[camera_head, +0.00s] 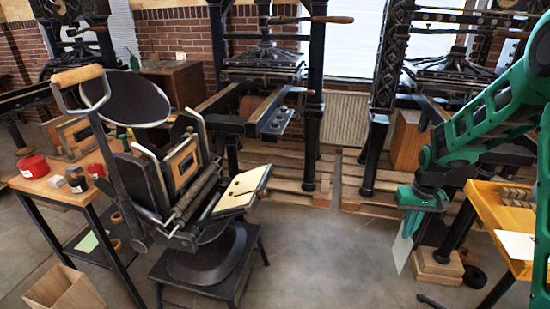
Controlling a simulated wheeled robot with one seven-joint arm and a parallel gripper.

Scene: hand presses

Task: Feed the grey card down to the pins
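My gripper (411,226) is at the right, pointing down beside the yellow-topped table. It is shut on the grey card (403,252), which hangs below it, upright and slightly tilted. The fingertips are small here and partly hidden. The small hand press (180,190) stands left of centre on a dark stand. Its cream tilted board (243,189) faces my side and carries small dark marks that may be the pins; they are too small to tell clearly. The card is well to the right of the board, apart from it, with open space between.
The yellow-topped table (482,207) at the right bears a white sheet (518,244) and small blocks. A wooden table (62,187) at the left holds a red tin (33,167). Large iron presses stand behind on pallets (285,185). The floor between is clear.

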